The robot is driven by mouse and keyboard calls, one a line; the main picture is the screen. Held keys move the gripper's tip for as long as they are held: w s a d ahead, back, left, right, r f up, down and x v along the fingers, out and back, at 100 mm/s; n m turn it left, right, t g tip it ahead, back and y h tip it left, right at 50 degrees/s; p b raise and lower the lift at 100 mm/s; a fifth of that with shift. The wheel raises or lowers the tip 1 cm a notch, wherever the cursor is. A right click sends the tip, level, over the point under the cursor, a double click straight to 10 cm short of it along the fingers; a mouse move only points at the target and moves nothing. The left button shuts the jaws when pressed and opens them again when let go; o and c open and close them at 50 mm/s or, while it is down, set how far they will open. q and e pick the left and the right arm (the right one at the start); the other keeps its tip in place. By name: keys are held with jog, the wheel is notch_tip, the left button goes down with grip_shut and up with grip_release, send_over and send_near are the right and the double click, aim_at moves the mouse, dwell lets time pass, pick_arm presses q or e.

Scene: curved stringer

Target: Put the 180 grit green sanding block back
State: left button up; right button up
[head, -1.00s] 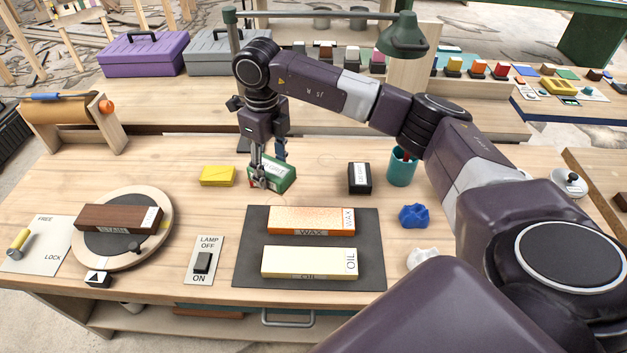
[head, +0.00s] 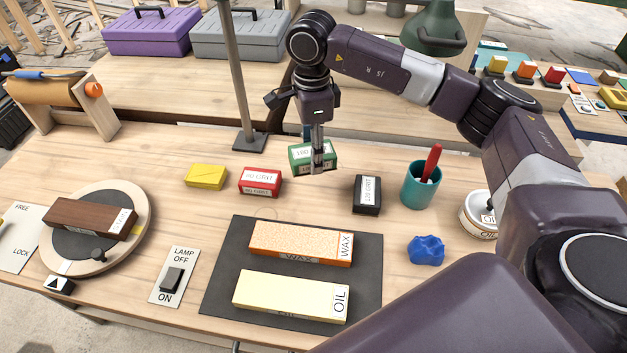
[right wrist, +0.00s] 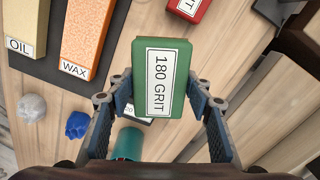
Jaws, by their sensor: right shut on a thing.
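The green 180 grit sanding block (head: 300,158) is in my right gripper (head: 318,165), in the gap between the red and black blocks and slightly behind their row in the head view. In the right wrist view the green block (right wrist: 160,80) shows its "180 GRIT" label between the two fingers of the right gripper (right wrist: 160,97). The block looks raised above the table, but its exact height is unclear. The red block (head: 260,182), yellow block (head: 205,176) and black block (head: 367,196) stand on the bench. My left gripper is not in view.
A dark mat (head: 222,290) holds the wax bar (head: 290,243) and oil bar (head: 285,294). A teal cup (head: 420,188) with a red-handled tool and a blue lump (head: 426,250) are at the right. A lamp post (head: 236,80) rises behind the row.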

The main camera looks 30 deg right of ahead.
send_over(313, 193)
notch_tip(313, 193, down, 6)
jog(key=shift+r+p, duration=0.1)
jog(key=shift+p, duration=0.3)
jog(key=shift+f, duration=0.55)
notch_tip(313, 193, down, 4)
jog(key=shift+f+p, duration=0.1)
jog(key=shift+p, duration=0.35)
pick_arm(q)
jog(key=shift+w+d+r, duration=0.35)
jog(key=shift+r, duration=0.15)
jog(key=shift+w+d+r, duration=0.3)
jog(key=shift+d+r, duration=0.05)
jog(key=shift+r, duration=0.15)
pick_arm(e)
jog(key=shift+f, duration=0.2)
jog(key=o, duration=1.2)
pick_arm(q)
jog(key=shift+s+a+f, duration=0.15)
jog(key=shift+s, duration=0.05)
pick_arm(e)
jog(key=shift+r, duration=0.1)
